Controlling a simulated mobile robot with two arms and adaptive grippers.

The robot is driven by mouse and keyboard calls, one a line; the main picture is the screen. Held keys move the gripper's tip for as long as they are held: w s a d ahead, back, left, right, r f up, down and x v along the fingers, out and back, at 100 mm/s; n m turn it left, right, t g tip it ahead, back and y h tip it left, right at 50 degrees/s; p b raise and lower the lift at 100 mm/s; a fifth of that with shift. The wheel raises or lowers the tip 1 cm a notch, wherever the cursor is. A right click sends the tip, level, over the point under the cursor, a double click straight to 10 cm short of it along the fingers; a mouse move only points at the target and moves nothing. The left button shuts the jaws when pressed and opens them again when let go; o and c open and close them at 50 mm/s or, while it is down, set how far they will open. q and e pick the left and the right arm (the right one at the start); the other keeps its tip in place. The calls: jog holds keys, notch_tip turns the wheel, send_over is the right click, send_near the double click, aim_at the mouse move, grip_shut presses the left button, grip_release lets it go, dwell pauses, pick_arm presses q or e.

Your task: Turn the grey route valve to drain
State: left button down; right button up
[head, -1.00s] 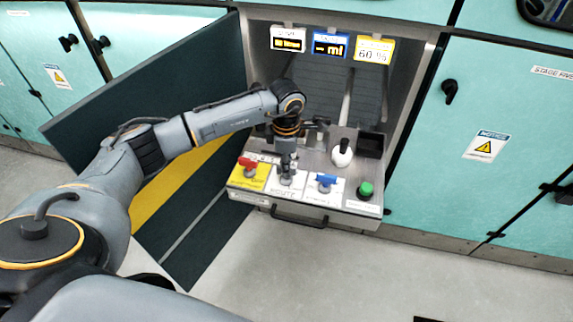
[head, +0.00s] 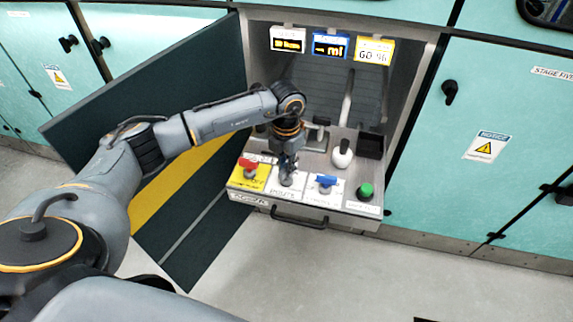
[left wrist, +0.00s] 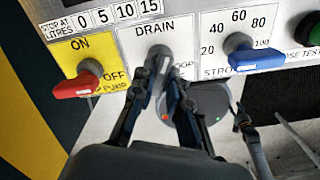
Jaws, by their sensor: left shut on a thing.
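The grey route valve (left wrist: 159,54) stands on a white label between the red and blue valves. The label reads DRAIN above it and LOOP to its right, partly covered. My left gripper (left wrist: 162,76) reaches up to the valve from below in the left wrist view, with a finger on each side of its handle, and is shut on it. The fingers hide most of the handle, so its exact direction is hard to tell. In the head view the left gripper (head: 288,166) points down onto the valve (head: 286,180). My right gripper is not in view.
A red valve (left wrist: 76,87) on a yellow ON/OFF label is to the left, and a blue valve (left wrist: 255,58) on a scale label to the right. A green button (head: 366,190) and a white-topped knob (head: 342,153) are nearby. A dark open door (head: 160,105) stands left.

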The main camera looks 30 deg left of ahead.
pick_arm(q)
jog(key=n, duration=0.5)
jog(key=shift+r+p, duration=0.1)
jog(key=shift+p, duration=0.25)
jog(key=shift+n, duration=0.4)
jog(key=c, duration=1.3)
grip_release()
notch_tip(320, 180, up, 12)
